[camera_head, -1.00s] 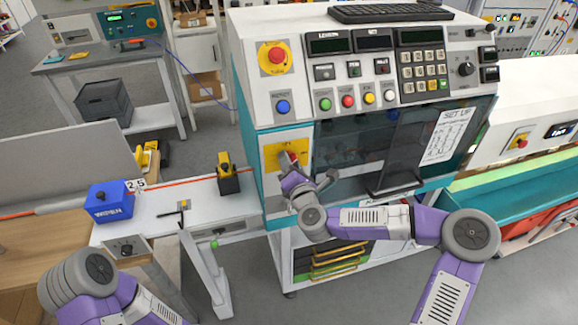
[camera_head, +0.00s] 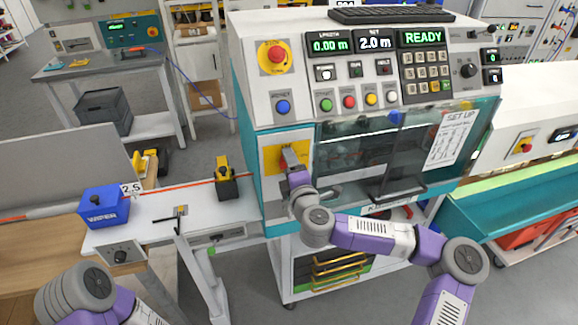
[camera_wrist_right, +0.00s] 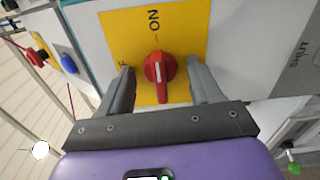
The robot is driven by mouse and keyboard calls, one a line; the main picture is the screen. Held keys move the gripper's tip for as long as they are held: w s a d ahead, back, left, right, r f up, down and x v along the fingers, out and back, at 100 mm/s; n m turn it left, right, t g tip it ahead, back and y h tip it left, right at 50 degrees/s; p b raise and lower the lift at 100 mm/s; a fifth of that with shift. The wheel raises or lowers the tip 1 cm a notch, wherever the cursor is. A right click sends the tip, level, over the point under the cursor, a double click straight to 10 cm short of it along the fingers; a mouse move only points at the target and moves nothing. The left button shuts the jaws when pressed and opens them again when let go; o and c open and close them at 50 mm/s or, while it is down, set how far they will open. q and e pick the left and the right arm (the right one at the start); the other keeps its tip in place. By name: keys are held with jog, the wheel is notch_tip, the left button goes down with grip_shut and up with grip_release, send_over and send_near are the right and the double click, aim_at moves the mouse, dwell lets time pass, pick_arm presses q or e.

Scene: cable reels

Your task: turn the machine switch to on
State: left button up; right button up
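The machine switch is a red rotary knob (camera_wrist_right: 160,68) on a yellow plate (camera_wrist_right: 185,30) on the machine's front. In the right wrist view its white line points toward the printed "ON". In the head view my gripper hides most of the knob, while the yellow plate (camera_head: 271,155) shows around it. My right gripper (camera_head: 290,155) faces the plate. In the wrist view its fingers (camera_wrist_right: 161,76) stand apart on either side of the knob, with a visible gap on both sides. My left arm shows at the bottom left, but its gripper is out of frame.
The machine's displays (camera_head: 421,38) are lit, reading "READY", 0.00 m and 2.0 m. A red emergency stop (camera_head: 276,54) and blue button (camera_head: 283,107) sit above the switch. A clear cover (camera_head: 370,155) is to its right. A blue block (camera_head: 104,208) stands on the bench at left.

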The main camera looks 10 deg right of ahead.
dwell(0.4)
jog(key=s, duration=0.8)
jog(key=shift+d, duration=0.2)
dwell(0.5)
